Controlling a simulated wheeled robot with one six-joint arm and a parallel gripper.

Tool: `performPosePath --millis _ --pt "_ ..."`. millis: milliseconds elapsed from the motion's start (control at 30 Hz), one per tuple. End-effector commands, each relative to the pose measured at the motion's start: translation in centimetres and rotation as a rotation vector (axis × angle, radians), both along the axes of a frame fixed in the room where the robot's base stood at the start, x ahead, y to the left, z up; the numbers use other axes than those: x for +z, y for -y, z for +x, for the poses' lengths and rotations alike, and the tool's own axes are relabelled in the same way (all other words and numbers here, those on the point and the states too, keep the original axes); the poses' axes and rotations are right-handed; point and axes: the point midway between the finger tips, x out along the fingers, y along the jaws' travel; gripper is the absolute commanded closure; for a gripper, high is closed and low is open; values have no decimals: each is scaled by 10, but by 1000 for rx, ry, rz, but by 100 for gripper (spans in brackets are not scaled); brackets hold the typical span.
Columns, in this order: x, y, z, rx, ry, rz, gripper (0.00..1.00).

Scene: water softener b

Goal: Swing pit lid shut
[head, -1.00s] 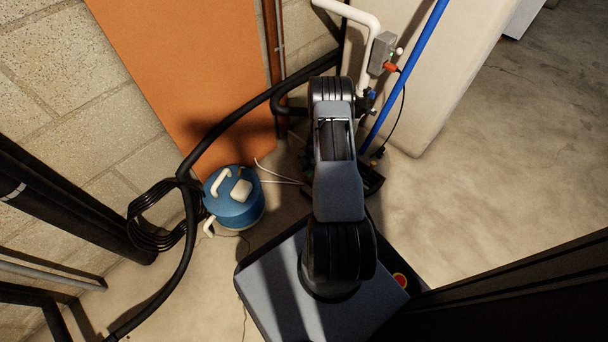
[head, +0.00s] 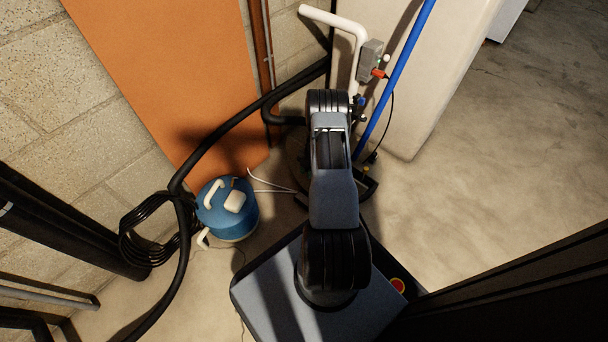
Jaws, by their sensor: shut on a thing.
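My arm (head: 335,195) reaches away from my base and hides most of the floor corner behind it. My gripper is hidden under the arm, so its jaws and anything in them do not show. A dark, rounded shape (head: 295,158) shows on the floor just left of the arm; I cannot tell if it is the pit lid or the pit opening. A black piece with an angular edge (head: 368,185) shows just right of the arm; I cannot tell what it belongs to.
A blue canister (head: 228,212) with white handles stands left of my base. A black hose (head: 225,128) and an orange panel (head: 160,75) lie beyond it. A blue pipe (head: 397,75) and white pipe (head: 357,45) stand by a pale tank (head: 440,80). Floor at right is clear.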

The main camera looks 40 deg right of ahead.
Motion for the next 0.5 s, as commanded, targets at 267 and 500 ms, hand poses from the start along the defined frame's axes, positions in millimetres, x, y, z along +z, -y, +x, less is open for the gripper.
performPosePath --millis 267,500 --pt "0 8 2 0 1 -3 90" --pt "0 8 2 0 1 -3 90"
